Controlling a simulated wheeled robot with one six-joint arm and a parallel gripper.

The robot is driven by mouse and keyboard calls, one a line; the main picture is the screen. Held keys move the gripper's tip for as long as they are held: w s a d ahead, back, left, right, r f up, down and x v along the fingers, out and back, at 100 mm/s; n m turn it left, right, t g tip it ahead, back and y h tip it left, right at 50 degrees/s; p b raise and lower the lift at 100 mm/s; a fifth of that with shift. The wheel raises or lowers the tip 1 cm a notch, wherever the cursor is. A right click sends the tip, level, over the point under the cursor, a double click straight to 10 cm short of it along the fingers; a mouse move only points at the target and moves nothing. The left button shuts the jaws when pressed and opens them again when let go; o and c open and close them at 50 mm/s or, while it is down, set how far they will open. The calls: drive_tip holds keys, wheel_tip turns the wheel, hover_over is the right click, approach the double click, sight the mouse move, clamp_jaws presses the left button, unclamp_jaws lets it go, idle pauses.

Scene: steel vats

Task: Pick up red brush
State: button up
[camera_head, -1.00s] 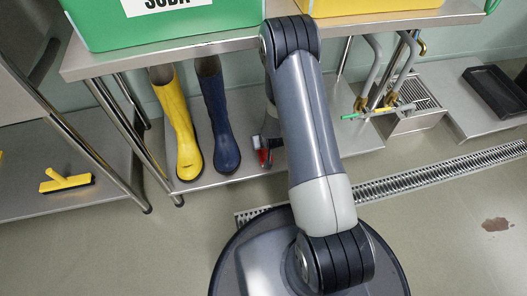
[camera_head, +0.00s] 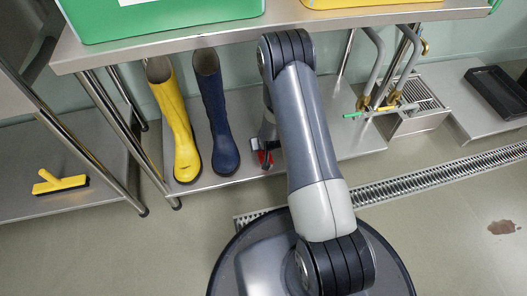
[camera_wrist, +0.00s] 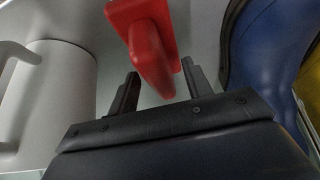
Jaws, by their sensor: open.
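The red brush (camera_wrist: 150,42) lies on the lower steel shelf, and its handle points toward my gripper in the wrist view. My gripper (camera_wrist: 158,82) is open, with one finger on each side of the handle's near end. I cannot tell whether either finger touches it. In the head view the red brush (camera_head: 264,158) shows only as a small red patch beside my arm, to the right of the blue boot. My arm hides the rest of it and most of the gripper there.
A blue boot (camera_head: 217,115) and a yellow boot (camera_head: 178,125) stand left of the brush. A whitish jug-like container (camera_wrist: 55,100) is close on the left in the wrist view. The upper steel shelf (camera_head: 180,45) holds a green crate (camera_head: 170,22). A yellow brush (camera_head: 60,182) lies farther left.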

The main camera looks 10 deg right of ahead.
drive_tip(key=shift+f, duration=0.25)
idle(0.3)
clamp_jaws()
idle(0.4)
